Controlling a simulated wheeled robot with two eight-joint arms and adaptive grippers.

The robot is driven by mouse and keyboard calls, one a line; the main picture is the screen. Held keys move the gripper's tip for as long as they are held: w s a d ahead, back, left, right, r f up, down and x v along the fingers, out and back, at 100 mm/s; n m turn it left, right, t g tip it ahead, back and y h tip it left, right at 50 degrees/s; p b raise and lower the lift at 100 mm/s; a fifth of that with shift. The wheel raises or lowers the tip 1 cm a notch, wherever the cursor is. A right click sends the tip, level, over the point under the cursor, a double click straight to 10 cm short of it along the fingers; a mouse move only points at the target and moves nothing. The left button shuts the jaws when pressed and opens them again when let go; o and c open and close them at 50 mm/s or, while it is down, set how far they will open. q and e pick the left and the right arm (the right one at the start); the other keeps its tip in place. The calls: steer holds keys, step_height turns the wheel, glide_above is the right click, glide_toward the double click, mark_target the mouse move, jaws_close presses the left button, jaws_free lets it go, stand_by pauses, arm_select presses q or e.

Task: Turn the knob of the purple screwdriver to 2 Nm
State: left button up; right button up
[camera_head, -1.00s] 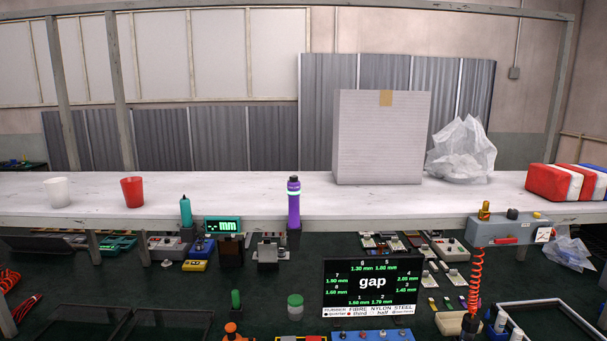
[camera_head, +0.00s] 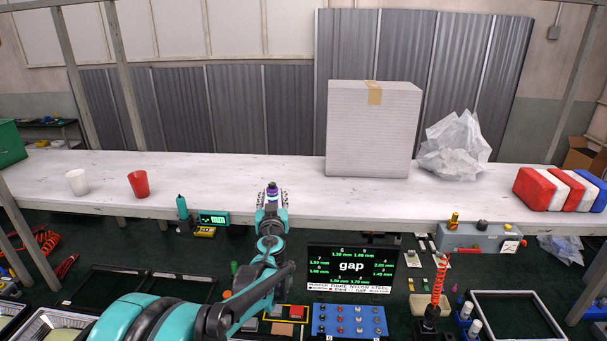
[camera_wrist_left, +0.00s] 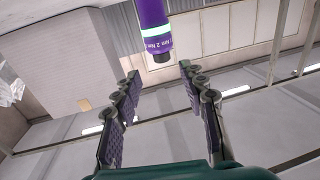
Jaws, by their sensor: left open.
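The purple screwdriver (camera_head: 272,187) stands upright at the front of the white bench, mostly hidden behind my left gripper (camera_head: 271,198) in the head view. The left wrist view shows the screwdriver (camera_wrist_left: 154,25) with a pale green ring, a purple collar with small white print that seems to include "2 Nm", and a dark end cap. My left gripper is open; in the wrist view its fingers (camera_wrist_left: 160,73) are spread to either side of the line of the screwdriver, with the cap just beyond the fingertips. I see no contact. My right gripper is in neither view.
A white cup (camera_head: 77,183) and a red cup (camera_head: 139,185) stand to the left on the bench (camera_head: 210,190). A "gap" display (camera_head: 351,266) is in front, below.

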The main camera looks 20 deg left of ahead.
mark_target(272, 186)
arm_select(q)
steer(key=x, duration=0.6)
steer(key=shift+w+a+f+p, duration=0.1)
steer(key=shift+w+a+p, duration=0.1)
steer(key=shift+p, duration=0.15)
steer(key=shift+w+a, duration=0.2)
steer(key=shift+w, duration=0.2)
steer(key=shift+c, duration=0.4)
jaws_close()
